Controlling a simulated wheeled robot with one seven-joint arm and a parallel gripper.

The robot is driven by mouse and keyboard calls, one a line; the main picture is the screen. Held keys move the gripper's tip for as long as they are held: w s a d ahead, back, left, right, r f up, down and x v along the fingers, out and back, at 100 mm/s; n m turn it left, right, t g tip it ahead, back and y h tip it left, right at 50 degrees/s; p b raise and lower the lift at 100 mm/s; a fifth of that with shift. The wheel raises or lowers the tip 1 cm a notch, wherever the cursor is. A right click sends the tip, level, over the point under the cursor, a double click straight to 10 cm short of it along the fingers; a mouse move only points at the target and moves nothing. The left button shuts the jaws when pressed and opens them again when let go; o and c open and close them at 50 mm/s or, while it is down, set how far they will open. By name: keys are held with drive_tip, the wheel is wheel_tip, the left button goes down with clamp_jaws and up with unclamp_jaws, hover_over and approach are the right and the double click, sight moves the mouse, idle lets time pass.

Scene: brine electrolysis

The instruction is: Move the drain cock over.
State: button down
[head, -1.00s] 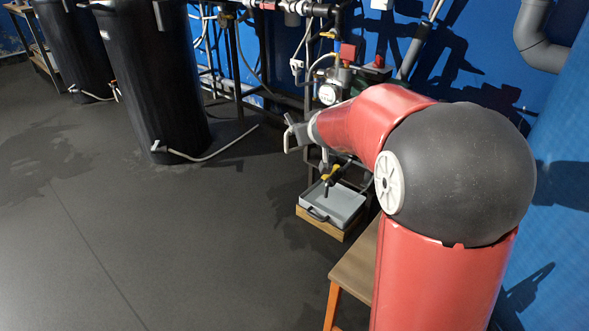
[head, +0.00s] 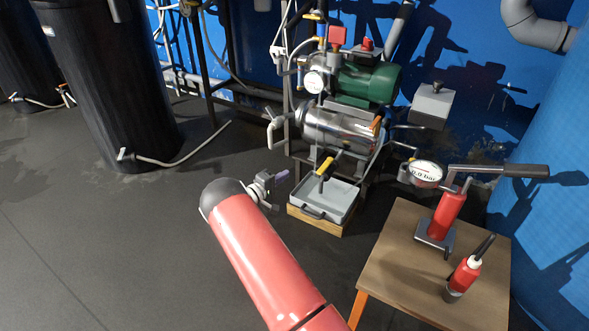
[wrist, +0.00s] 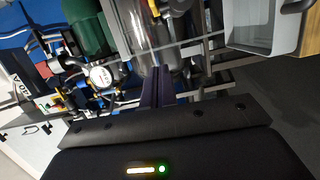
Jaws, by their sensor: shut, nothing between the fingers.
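The drain cock, which I take to be the yellow-handled valve (head: 325,168), hangs under the silver horizontal vessel (head: 340,130), its dark outlet pointing down over a grey tray (head: 345,200). My gripper (head: 286,174), with purple fingers, is to the left of the cock and apart from it. In the wrist view the fingers (wrist: 157,75) are together and empty, pointing toward the silver vessel (wrist: 150,35). A small yellow part (wrist: 208,18) near the top may be the cock's handle; I cannot tell its exact lever position.
The grey tray sits on a wooden base on the floor. A green motor (head: 368,82) and a gauge (head: 315,82) stand above the vessel. A small table (head: 400,265) at right carries a red hand pump (head: 446,212) and a red bottle (head: 463,277). The floor at left is open.

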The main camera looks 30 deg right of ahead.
sight(325, 166)
drive_tip(key=d, duration=1.1)
drive_tip(key=shift+s+d+f, duration=0.2)
drive_tip(key=shift+s+f, duration=0.2)
drive_tip(key=shift+s, duration=0.05)
drive_tip(key=shift+s, duration=0.15)
drive_tip(key=shift+s+n+t, duration=0.2)
drive_tip(key=shift+n+t, duration=0.1)
drive_tip(key=shift+n, duration=0.2)
